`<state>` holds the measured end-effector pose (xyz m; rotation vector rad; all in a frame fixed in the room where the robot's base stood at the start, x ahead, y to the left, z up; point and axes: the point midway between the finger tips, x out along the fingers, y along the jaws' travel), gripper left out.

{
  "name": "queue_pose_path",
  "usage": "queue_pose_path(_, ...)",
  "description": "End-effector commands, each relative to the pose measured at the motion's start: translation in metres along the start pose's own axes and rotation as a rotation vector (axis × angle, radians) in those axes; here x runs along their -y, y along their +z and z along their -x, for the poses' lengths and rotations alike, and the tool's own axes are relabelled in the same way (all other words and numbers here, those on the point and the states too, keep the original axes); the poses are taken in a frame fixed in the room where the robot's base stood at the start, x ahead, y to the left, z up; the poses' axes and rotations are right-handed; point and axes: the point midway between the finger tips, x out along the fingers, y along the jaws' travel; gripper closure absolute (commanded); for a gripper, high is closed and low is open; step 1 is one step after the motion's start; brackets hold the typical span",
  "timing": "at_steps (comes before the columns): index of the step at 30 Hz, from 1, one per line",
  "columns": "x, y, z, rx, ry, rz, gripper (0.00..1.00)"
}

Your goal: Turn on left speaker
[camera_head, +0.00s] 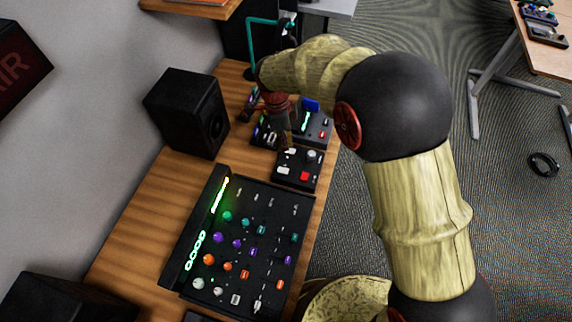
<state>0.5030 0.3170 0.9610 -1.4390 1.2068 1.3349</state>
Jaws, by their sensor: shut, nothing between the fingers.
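A black box speaker (173,115) stands on the wooden desk near its back edge, with its round cone facing right. A second black box (65,300), apparently another speaker, is cut off at the lower left. I cannot tell which the task calls left. My gripper (284,141) is shut and empty, pointing down over the small control panels right of the upper speaker. My arm partly hides it. A small black box with red and pale buttons (297,170) lies just below the gripper. I cannot tell whether the fingertips touch a panel.
A large black mixer (300,197) with coloured knobs and a lit green strip fills the desk's middle. A panel with a blue part (310,105) and another small panel (259,133) lie around the gripper. Bare wood (142,225) shows left of the mixer. An AIR sign (20,65) is at left.

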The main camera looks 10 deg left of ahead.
Motion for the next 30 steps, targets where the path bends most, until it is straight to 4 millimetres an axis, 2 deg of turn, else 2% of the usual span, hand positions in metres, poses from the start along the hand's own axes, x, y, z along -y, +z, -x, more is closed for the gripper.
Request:
queue_pose_path(3, 0.007, 0.008, -0.005, -0.003, -0.003, -0.133, 1.0)
queue_pose_path(9, 0.014, 0.014, -0.008, -0.005, -0.008, -0.27, 1.0)
queue_pose_path(23, 0.015, 0.015, -0.01, -0.006, -0.008, -0.296, 1.0)
queue_pose_path(26, 0.014, 0.014, -0.017, -0.007, -0.006, -0.295, 1.0)
queue_pose_path(30, 0.014, 0.014, -0.038, -0.008, -0.005, -0.295, 1.0)
